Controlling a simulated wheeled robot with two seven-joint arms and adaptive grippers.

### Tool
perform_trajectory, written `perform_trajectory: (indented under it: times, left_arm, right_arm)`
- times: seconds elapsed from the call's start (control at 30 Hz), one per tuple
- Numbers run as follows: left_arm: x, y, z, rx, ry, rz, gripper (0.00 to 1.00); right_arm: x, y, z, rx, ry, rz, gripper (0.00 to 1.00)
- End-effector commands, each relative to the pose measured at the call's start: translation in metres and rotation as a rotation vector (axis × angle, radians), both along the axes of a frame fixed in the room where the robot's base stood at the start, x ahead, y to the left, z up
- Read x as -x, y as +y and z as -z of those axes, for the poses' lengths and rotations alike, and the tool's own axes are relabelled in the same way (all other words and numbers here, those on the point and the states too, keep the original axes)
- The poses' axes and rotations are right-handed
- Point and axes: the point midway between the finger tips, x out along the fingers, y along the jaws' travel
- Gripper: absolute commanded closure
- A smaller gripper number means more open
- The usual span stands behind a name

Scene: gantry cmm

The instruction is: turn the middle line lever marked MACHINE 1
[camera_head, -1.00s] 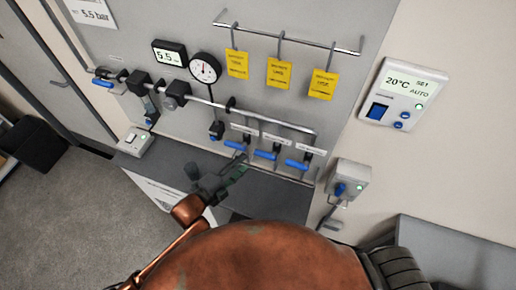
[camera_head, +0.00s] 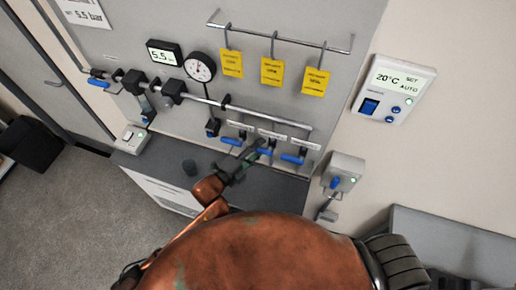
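Three blue line levers hang in a row below the pipe: the left lever (camera_head: 231,141), the middle lever (camera_head: 267,152) and the right lever (camera_head: 292,159). White label plates sit above them; the middle label (camera_head: 272,134) is too small to read. My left gripper (camera_head: 256,149) reaches up from below, its tips at the middle lever and overlapping its left part in the picture. I cannot tell whether it touches the lever, or whether the fingers are open or shut. My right gripper is not in view.
Yellow tags (camera_head: 272,72) hang on a rail above. A pressure gauge (camera_head: 200,67) and a display (camera_head: 166,53) are upper left. A switch box (camera_head: 343,172) is right of the levers.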

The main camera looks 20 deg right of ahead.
Motion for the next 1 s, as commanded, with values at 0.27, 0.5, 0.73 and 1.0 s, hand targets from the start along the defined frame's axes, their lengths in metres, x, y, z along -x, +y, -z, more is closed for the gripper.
perform_trajectory:
  times: [0.27,0.5,0.73,1.0]
  left_arm:
    - [0.0001,0.0003,0.0003,-0.001,0.001,0.0,0.79]
    - [0.0002,0.0004,0.0003,-0.001,0.001,0.0,0.96]
    - [0.0003,0.0005,0.0005,0.0,0.001,0.0,1.0]
    - [0.0002,0.0006,0.0006,0.0,0.001,-0.001,1.0]
  right_arm:
    - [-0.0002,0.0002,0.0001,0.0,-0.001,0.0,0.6]
    - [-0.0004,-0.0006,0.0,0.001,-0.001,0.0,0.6]
    - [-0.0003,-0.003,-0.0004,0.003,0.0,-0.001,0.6]
    - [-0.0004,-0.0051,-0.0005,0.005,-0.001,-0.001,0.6]
